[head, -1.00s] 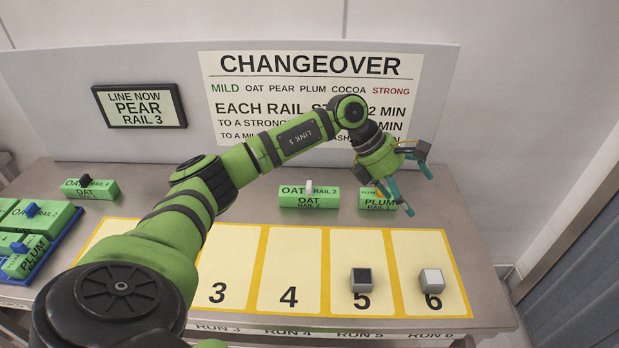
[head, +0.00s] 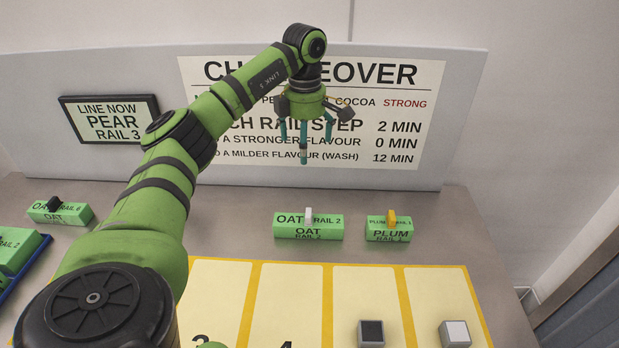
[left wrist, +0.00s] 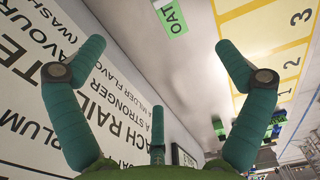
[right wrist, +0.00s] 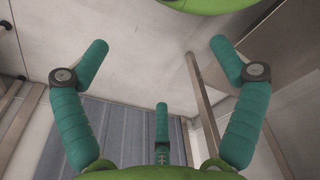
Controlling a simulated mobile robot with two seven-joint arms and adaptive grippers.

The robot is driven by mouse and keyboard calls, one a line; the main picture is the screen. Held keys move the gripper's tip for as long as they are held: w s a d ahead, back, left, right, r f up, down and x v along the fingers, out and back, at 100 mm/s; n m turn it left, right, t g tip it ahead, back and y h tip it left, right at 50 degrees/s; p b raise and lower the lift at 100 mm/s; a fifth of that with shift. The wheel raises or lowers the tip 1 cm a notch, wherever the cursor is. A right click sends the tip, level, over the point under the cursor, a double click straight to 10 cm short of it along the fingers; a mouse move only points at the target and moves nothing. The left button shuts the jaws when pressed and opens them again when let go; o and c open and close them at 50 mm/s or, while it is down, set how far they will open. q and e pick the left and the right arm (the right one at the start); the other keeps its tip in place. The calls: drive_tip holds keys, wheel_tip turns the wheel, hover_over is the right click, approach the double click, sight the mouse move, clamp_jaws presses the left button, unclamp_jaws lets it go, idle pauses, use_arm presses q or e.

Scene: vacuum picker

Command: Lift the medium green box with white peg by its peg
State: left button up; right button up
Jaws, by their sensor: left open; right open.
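The green box with the white peg (head: 308,233), labelled OAT RAIL 2, rests on the table's back part. Its white peg (head: 308,214) stands upright on top. A green OAT box, seemingly the same one, shows at the top edge of the left wrist view (left wrist: 169,17). My left gripper (head: 304,156) is open and empty, fingers pointing down, in front of the poster. In the head view it appears directly above the white peg, clearly apart from it. My right gripper (right wrist: 160,60) is open and empty in its wrist view, and out of the head view.
A green PLUM box with a yellow peg (head: 391,229) sits right of the OAT box. Another OAT box with a black peg (head: 58,211) is at far left. The poster board (head: 462,110) stands behind. Dark (head: 371,333) and white-topped (head: 455,333) cubes lie in front.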

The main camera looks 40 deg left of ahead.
use_arm(q)
wheel_tip(320, 180, down, 5)
drive_tip(key=b, duration=1.4)
hover_over(308, 219)
drive_tip(key=w+a, duration=0.2)
drive_tip(key=f, duration=1)
drive_tip(key=shift+s+a, duration=0.1)
drive_tip(key=shift+s, duration=0.1)
drive_tip(key=f+b, duration=0.2)
drive_tip(key=f, duration=0.1)
drive_tip(key=shift+w+a+f+b, duration=0.15)
drive_tip(key=shift+w+b, duration=0.05)
drive_tip(key=shift+b, duration=0.15)
drive_tip(key=shift+f, duration=0.15)
drive_tip(key=shift+s+f, duration=0.1)
drive_tip(key=shift+f, duration=0.15)
drive_tip(key=f, duration=0.1)
drive_tip(key=f+p, duration=0.1)
drive_tip(key=f, duration=0.3)
drive_tip(key=shift+w+d+f+p, duration=0.2)
drive_tip(key=shift+w+d+p, duration=0.05)
drive_tip(key=shift+w+p, duration=0.1)
drive_tip(key=shift+s+f, duration=0.1)
drive_tip(key=shift+f, duration=0.1)
use_arm(e)
wheel_tip(308, 219, down, 17)
drive_tip(key=s, duration=0.1)
drive_tip(key=shift+s+d+r, duration=0.15)
drive_tip(key=shift+s+d, duration=0.15)
drive_tip(key=shift+d, duration=0.15)
